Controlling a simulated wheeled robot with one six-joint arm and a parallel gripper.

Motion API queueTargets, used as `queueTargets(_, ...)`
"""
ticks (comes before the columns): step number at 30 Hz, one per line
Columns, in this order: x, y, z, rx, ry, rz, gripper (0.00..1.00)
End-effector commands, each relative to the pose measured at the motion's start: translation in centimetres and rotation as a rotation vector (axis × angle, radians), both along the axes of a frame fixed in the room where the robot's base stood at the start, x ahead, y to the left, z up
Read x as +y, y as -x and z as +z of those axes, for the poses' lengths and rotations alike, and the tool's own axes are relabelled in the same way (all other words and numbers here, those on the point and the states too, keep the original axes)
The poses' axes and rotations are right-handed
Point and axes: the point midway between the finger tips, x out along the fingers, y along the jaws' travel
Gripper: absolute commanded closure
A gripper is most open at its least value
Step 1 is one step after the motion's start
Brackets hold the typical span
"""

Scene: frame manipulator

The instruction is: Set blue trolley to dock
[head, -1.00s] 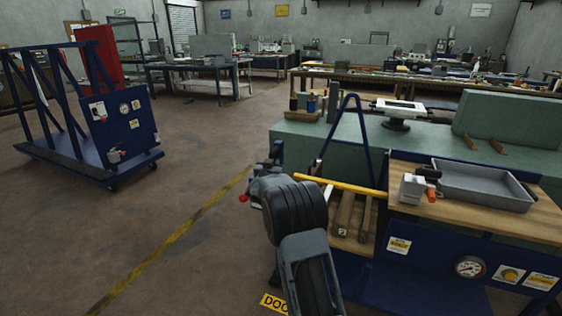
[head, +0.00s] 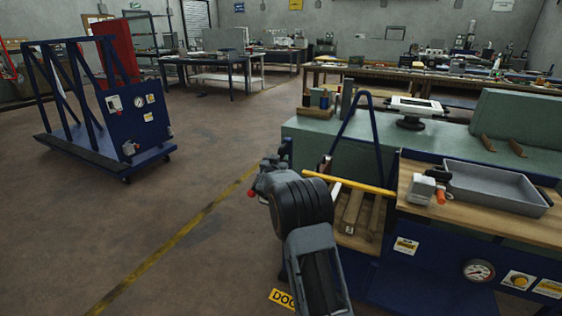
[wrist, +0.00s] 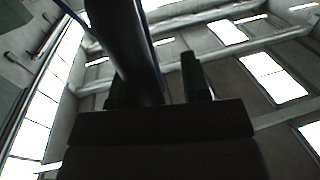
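A blue trolley (head: 148,124) with A-shaped side frames, wheels, a gauge and labels stands on the open floor at the left. A second blue wheeled-looking unit (head: 395,280) with a wooden top, gauge and labels stands close at the right. A yellow floor sign (head: 283,298) reading "DOC", partly hidden by my arm, lies at the bottom. My gripper (wrist: 155,80) points up in the wrist view, its two dark fingers apart. A dark tube passes by the left finger; I cannot tell whether it is between them. In the head view my arm hides the fingers.
A yellow bar (head: 350,183) crosses the near end of the right unit, by a blue bent tube (head: 366,110). A grey tray (head: 495,188) lies on its top. A green bench (head: 310,135) stands behind.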

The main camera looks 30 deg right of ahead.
Motion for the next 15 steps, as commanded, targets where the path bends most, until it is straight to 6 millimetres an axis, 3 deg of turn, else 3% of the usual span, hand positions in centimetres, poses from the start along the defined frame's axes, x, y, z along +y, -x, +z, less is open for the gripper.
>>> queueTargets(9, -0.2, 0.2, -0.2, 0.003, -0.001, -0.005, 0.52)
queueTargets(15, 1.3, 1.8, -0.1, 0.004, -0.001, -0.004, 0.52)
